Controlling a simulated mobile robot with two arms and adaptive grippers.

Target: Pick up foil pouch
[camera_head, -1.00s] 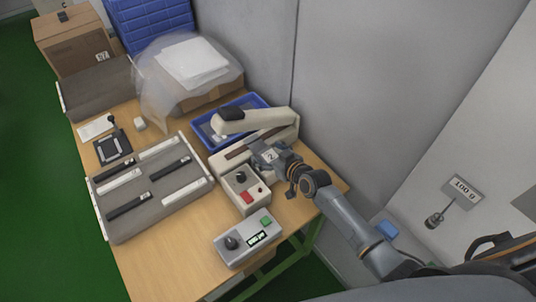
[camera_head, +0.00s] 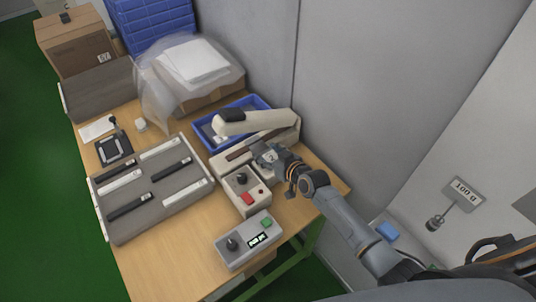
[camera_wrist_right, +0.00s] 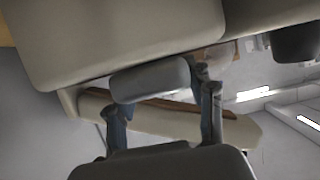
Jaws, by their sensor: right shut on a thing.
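My right gripper (camera_head: 268,158) is at the front side of the cream sealing machine (camera_head: 257,122), whose long arm is raised. In the right wrist view its fingers (camera_wrist_right: 163,112) reach up on either side of a smooth, rounded pale grey thing (camera_wrist_right: 150,80). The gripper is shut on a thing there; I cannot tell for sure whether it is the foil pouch. The cream machine body (camera_wrist_right: 120,35) fills the top of that view, close to the grey thing. No foil pouch shows clearly in the head view. My left gripper is out of view.
A grey control box (camera_head: 248,240) and a box with a red button (camera_head: 243,192) stand near my right gripper. A blue tray (camera_head: 203,142) lies behind the machine. A slotted grey tray (camera_head: 150,190) is at left. The wooden table's front left (camera_head: 165,265) is clear.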

